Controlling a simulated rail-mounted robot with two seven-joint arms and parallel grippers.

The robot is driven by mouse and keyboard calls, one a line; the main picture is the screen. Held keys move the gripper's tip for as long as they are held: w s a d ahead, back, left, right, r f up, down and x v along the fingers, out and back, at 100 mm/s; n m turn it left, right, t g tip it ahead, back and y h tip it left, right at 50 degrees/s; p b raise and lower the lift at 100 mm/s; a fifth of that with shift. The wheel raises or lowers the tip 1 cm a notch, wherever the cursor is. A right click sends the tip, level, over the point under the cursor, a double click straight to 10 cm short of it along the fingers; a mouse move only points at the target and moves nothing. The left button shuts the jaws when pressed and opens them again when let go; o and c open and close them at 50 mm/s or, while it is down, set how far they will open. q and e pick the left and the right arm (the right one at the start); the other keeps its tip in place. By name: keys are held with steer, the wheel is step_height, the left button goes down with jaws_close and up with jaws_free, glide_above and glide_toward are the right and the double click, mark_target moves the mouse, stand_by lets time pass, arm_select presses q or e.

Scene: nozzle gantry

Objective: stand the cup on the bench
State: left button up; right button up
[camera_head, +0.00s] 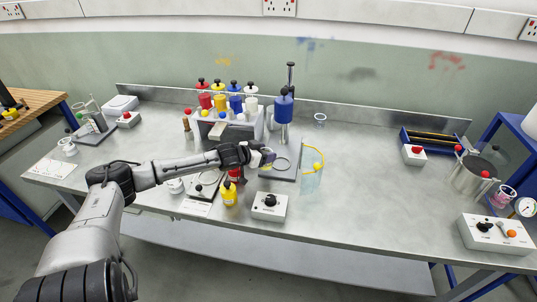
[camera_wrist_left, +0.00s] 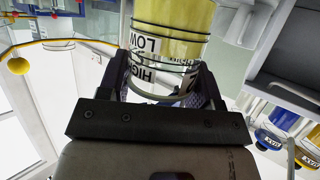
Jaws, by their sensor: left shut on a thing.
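The cup (camera_wrist_left: 172,45) is clear with yellow in it, dark rings and the words LOW and HIGH on a white label. My left gripper (camera_wrist_left: 165,90) is shut on it, with a finger on each side. In the head view my left gripper (camera_head: 262,157) is over the middle of the bench (camera_head: 375,165), and only a small pale and yellow part of the cup (camera_head: 269,157) shows past the fingers. The cup's base is hidden, and I cannot tell its exact tilt or height. My right gripper is not in view.
A clear panel with a yellow rim (camera_head: 312,180) stands just right of the gripper. A blue-topped dispenser (camera_head: 284,108) and a rack of coloured bottles (camera_head: 228,103) stand behind. A control box (camera_head: 269,206) sits in front. Bare bench lies to the right.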

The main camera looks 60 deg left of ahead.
arm_select(q)
step_height(320, 180, up, 11)
steer(key=p, duration=0.3)
steer(key=d+f+h, duration=0.1)
steer(key=d+f, duration=0.3)
steer(key=d, duration=0.5)
steer(key=d+f, duration=0.4)
steer(key=d, duration=0.6)
steer(key=s+d+r+m+h, duration=0.1)
steer(key=d+r, duration=0.5)
steer(key=d, duration=0.7)
steer(key=d+r+m, duration=0.1)
steer(key=d+r, duration=0.6)
steer(key=d, duration=0.6)
step_height(320, 180, up, 32)
steer(key=p, duration=3.2)
steer(key=shift+s+a+f, duration=0.2)
steer(key=shift+a+f, duration=0.05)
steer(key=shift+a, duration=0.05)
